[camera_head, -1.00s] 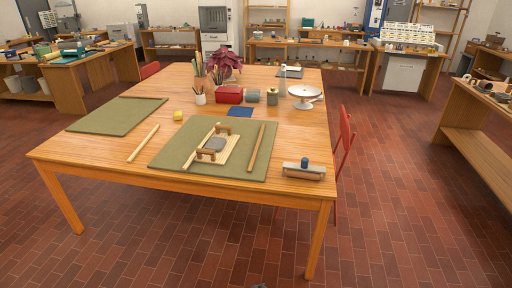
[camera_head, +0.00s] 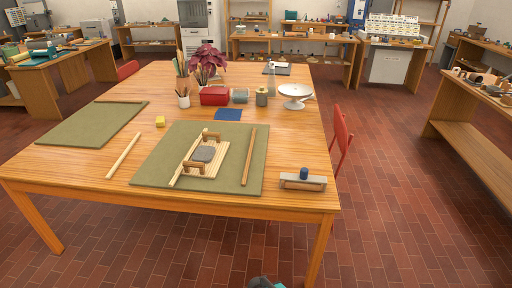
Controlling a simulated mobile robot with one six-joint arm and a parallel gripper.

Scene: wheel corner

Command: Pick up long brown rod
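A long brown rod (camera_head: 249,157) lies flat on the right part of the near green mat (camera_head: 150,174), pointing away from me. A paler, thinner stick lies on the same mat beside a slatted wooden board (camera_head: 210,172) that bears a grey slab (camera_head: 204,154) and two brown handle-like pieces. A pale rod (camera_head: 123,156) lies on the bare table left of the mat. A thin brown stick (camera_head: 122,101) lies at the far edge of the left mat. My gripper does not show; only a small dark part, probably of my arm, is at the bottom edge.
The wooden table (camera_head: 90,194) fills the middle. A roller-like tool with a blue knob (camera_head: 303,180) sits near its front right corner. A red box (camera_head: 214,96), brush pot (camera_head: 184,101) and white turntable (camera_head: 295,91) stand farther back. A red chair (camera_head: 342,137) stands at right.

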